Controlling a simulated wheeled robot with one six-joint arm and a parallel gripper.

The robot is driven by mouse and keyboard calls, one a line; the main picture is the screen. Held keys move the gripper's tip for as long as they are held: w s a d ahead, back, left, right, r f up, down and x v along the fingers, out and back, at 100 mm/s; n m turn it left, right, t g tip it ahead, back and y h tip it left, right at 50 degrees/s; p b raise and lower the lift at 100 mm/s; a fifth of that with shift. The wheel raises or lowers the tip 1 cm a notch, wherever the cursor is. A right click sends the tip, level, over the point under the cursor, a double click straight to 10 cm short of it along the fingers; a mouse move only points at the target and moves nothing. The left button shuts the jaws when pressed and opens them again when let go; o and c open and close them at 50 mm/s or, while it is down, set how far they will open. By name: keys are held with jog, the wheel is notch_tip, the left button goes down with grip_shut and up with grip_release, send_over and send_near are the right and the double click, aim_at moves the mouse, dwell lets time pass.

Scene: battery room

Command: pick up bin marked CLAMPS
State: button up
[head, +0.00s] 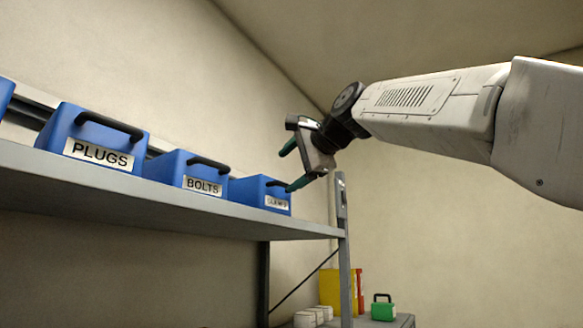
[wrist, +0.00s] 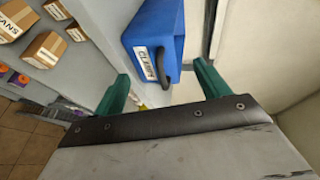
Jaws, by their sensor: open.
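The blue bin marked CLAMPS (head: 262,193) stands at the right end of the grey shelf (head: 180,195), with a dark handle along its upper front. In the head view its label is small and partly unreadable; in the wrist view the bin (wrist: 150,30) shows the label CLAMPS. My gripper (head: 287,168) is at the bin's upper right in the head view. In the wrist view its two green fingers (wrist: 160,88) are spread, with the bin's handle between and just beyond them. The jaws are empty; I cannot tell whether a finger touches the bin.
Blue bins marked BOLTS (head: 188,172) and PLUGS (head: 92,137) stand left of it on the shelf. A shelf post (head: 343,235) rises at the right end. Below are yellow binders (head: 329,289) and a green case (head: 383,310). Cardboard boxes (wrist: 45,50) show in the wrist view.

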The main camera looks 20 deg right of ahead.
aim_at(274, 182)
jog(key=shift+x, duration=3.9)
